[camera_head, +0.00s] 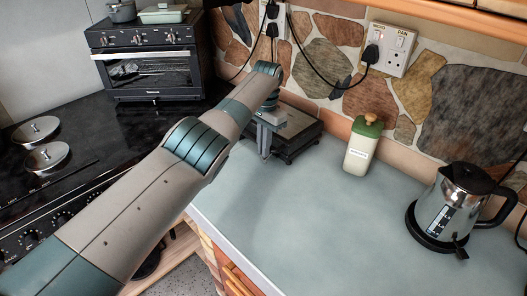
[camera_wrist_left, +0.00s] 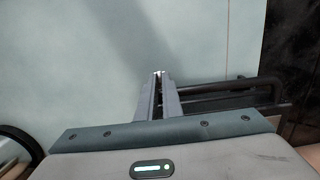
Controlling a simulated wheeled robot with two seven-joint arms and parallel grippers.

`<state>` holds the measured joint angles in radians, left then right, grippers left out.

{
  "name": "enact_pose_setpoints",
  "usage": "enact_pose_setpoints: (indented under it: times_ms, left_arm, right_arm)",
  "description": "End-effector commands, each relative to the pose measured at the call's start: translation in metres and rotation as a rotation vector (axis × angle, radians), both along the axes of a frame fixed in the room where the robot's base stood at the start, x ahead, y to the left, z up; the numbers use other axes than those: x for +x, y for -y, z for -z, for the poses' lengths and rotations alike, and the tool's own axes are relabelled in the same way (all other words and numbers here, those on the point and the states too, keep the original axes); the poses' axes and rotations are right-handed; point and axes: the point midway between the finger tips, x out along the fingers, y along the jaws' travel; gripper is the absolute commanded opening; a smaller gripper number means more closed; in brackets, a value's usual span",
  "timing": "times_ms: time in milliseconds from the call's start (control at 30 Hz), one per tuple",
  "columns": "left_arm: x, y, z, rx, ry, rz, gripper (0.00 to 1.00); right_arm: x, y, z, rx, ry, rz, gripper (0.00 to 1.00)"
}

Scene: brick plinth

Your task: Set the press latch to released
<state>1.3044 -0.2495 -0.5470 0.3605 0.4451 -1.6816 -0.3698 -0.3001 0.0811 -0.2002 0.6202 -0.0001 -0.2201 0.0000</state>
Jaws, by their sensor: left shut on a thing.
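The press (camera_head: 297,138) is a dark, low appliance with a flat grey lid. It stands on the grey worktop against the stone wall, partly behind my left arm. My left gripper (camera_head: 264,155) is at the press's front left side, pointing down. In the left wrist view the fingers (camera_wrist_left: 158,77) are close together, shut on a small part at the press's edge, taken to be the press latch, mostly hidden between them. The press's dark bars (camera_wrist_left: 240,97) show just right of the fingers. The latch's position cannot be told. My right gripper is not in view.
A cream canister (camera_head: 360,150) with a green and wooden lid stands right of the press. A steel kettle (camera_head: 452,205) is at the far right. A black toaster oven (camera_head: 150,65) is at the back left. The middle of the worktop (camera_head: 300,215) is clear.

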Motion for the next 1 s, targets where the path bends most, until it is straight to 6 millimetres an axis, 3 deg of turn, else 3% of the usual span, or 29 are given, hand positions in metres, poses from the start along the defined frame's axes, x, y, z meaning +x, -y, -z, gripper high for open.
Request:
enact_pose_setpoints:
  times_ms: [533, 633, 1000]
  left_arm:
    - [-0.0008, 0.0007, 0.0007, 0.006, -0.008, 0.001, 0.0]
    - [-0.0007, 0.0007, 0.0007, 0.006, -0.008, 0.001, 0.25]
    - [-0.0001, 0.0003, -0.0015, 0.006, -0.007, 0.001, 0.25]
  right_arm:
    - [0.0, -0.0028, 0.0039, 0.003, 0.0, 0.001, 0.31]
    - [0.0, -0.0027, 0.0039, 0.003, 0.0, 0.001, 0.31]
    - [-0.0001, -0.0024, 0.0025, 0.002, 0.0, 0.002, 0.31]
